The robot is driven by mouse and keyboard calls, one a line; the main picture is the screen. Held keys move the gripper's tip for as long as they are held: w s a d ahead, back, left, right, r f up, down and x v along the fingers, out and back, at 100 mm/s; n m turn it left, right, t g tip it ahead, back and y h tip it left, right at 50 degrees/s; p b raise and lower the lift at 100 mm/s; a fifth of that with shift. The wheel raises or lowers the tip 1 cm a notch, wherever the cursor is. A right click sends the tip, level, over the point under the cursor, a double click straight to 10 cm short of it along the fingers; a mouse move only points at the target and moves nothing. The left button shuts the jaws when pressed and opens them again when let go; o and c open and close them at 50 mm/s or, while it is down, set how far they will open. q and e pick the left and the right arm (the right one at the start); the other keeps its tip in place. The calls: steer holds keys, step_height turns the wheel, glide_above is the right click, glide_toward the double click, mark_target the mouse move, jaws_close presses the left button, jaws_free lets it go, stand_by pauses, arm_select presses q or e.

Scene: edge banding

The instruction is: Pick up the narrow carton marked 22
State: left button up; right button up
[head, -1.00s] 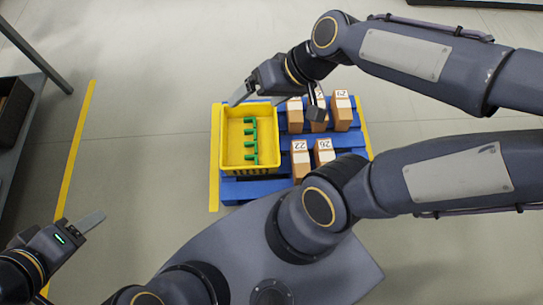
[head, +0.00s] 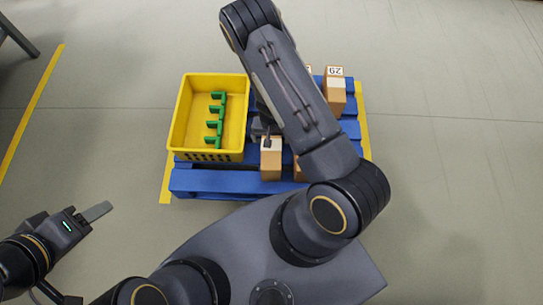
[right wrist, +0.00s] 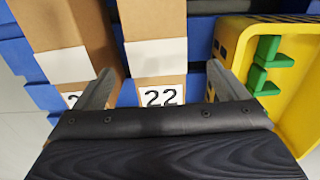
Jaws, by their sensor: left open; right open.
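The narrow carton marked 22 (right wrist: 155,58) is brown with a white band and stands on the blue pallet, its number label facing my right wrist camera. My right gripper (right wrist: 162,88) is open, one finger on each side of this carton's label end; I cannot tell whether either finger touches it. In the head view the carton (head: 271,162) stands at the pallet's near edge, its top partly covered by my right gripper, which is mostly hidden behind my arm. My left gripper (head: 88,216) is open and empty, away from the pallet at lower left.
A yellow bin (head: 179,125) with a green pegged part (head: 215,120) stands left of the carton on the blue pallet (head: 215,182). A neighbouring carton (right wrist: 70,25) stands close beside it. A carton marked 29 (head: 335,90) stands at the back right. My arm hides other cartons.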

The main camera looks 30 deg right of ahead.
mark_target(271, 152)
step_height(271, 152, down, 8)
steer(key=b, duration=0.3)
steer(key=shift+d, duration=0.15)
steer(key=shift+s, duration=0.1)
steer(key=c, duration=1.3)
